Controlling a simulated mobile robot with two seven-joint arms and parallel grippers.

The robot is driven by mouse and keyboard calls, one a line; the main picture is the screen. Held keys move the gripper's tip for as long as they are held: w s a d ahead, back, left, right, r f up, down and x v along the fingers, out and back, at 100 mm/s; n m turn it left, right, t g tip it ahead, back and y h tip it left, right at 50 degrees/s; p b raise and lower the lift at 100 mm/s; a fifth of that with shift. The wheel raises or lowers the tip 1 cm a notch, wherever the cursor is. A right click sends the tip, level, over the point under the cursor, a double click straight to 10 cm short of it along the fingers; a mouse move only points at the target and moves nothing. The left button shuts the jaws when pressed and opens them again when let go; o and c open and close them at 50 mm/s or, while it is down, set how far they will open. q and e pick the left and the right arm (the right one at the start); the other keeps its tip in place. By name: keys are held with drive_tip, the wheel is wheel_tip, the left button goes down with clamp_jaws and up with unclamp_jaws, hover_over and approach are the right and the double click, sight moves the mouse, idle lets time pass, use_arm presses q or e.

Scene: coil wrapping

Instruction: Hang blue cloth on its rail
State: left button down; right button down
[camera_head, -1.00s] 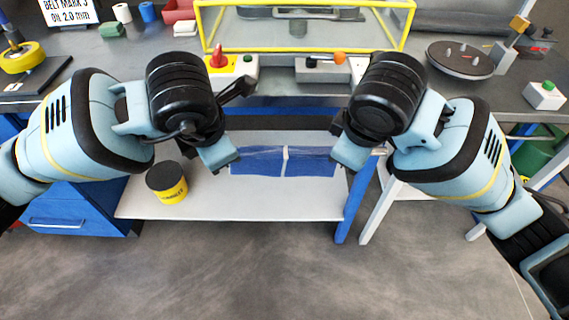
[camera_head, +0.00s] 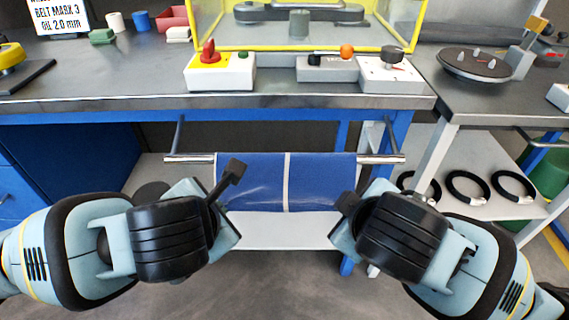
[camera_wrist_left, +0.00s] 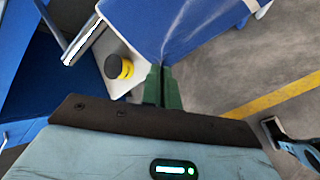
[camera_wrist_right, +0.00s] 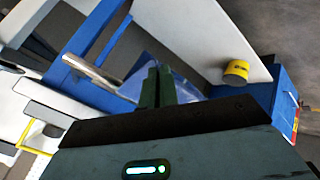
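The blue cloth (camera_head: 252,185), with a white stripe down its middle, hangs spread over the front of the metal rail (camera_head: 188,159) below the table edge. It covers the rail's middle; both rail ends show bare. My left gripper (camera_head: 226,214) is at the cloth's lower left corner. In the left wrist view its green fingers (camera_wrist_left: 162,72) are closed, with creases in the cloth (camera_wrist_left: 190,22) running from the tips. My right gripper (camera_head: 346,207) is at the lower right corner. In the right wrist view its fingers (camera_wrist_right: 158,75) are together against the cloth (camera_wrist_right: 184,86). The cloth behind the rail is hidden.
A white lower shelf (camera_head: 280,232) is below the cloth. A yellow-black tin (camera_wrist_left: 119,66) stands on it. Black rings (camera_head: 467,187) lie at the right.

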use_arm(q)
drive_tip(key=shift+w+a+f+b, duration=0.15)
drive_tip(key=shift+f+b, duration=0.2)
drive_tip(key=shift+f, duration=0.3)
use_arm(e)
drive_tip(key=shift+w+d+f, duration=0.1)
drive_tip(key=shift+w+f, duration=0.05)
drive_tip(key=shift+f, duration=0.5)
use_arm(q)
drive_tip(key=c, duration=1.4)
unclamp_jaws()
use_arm(e)
drive_tip(key=c, duration=1.4)
unclamp_jaws()
use_arm(q)
drive_tip(key=shift+s, duration=0.2)
use_arm(e)
drive_tip(key=shift+s, duration=0.2)
